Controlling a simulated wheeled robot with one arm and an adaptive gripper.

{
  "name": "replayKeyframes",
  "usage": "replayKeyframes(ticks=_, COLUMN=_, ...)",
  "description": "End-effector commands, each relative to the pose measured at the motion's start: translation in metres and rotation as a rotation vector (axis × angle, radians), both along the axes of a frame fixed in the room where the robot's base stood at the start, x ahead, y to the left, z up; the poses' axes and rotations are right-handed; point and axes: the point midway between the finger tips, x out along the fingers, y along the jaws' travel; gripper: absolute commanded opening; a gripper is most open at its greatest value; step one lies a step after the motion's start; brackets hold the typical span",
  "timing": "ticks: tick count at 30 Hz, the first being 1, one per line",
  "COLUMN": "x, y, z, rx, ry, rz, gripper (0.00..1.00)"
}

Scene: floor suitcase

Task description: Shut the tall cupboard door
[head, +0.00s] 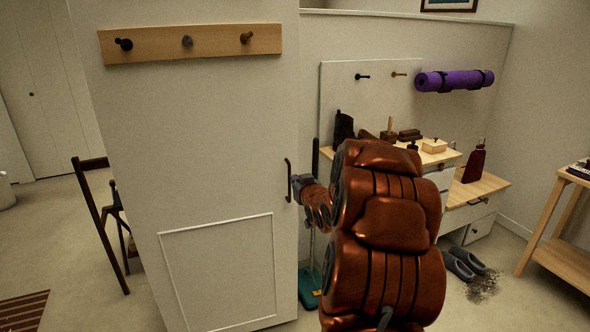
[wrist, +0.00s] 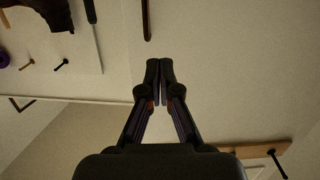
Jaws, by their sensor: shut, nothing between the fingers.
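The tall white cupboard door (head: 220,130) fills the left middle of the head view, with a wooden peg rail (head: 190,43) across its upper part and a raised lower panel. Its dark vertical handle (head: 288,180) is near the right edge. I cannot tell how far the door stands open. My gripper (head: 295,184) is at the handle's right side, partly hidden by my arm. In the wrist view my gripper (wrist: 160,64) is shut and empty. The handle (wrist: 147,20) shows just beyond the fingertips, seemingly apart from them; the pale door surface (wrist: 225,75) lies alongside.
A teal broom (head: 310,288) stands right of the door. Behind my arm is a wooden-topped bench (head: 485,188) with drawers; a purple rolled mat (head: 455,80) hangs above. Grey slippers (head: 463,264) and dark debris (head: 484,288) lie on the floor. A dark-framed stand (head: 100,225) is left.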

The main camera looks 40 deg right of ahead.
Motion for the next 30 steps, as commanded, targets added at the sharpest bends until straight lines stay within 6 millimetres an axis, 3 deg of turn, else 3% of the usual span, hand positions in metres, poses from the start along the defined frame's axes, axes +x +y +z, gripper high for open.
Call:
replayKeyframes(ticks=1, x=-0.003, y=-0.014, z=-0.009, rx=-0.008, ry=-0.039, rz=-0.009, gripper=0.0)
replayKeyframes(ticks=4, x=-0.007, y=-0.032, z=-0.006, rx=-0.032, ry=-0.111, rz=-0.012, gripper=0.0)
replayKeyframes(ticks=12, x=-0.008, y=-0.048, z=-0.001, rx=-0.053, ry=-0.179, rz=-0.013, gripper=0.0)
replayKeyframes(ticks=30, x=0.06, y=-0.078, z=0.0, rx=-0.053, ry=-0.177, rz=-0.011, gripper=0.0)
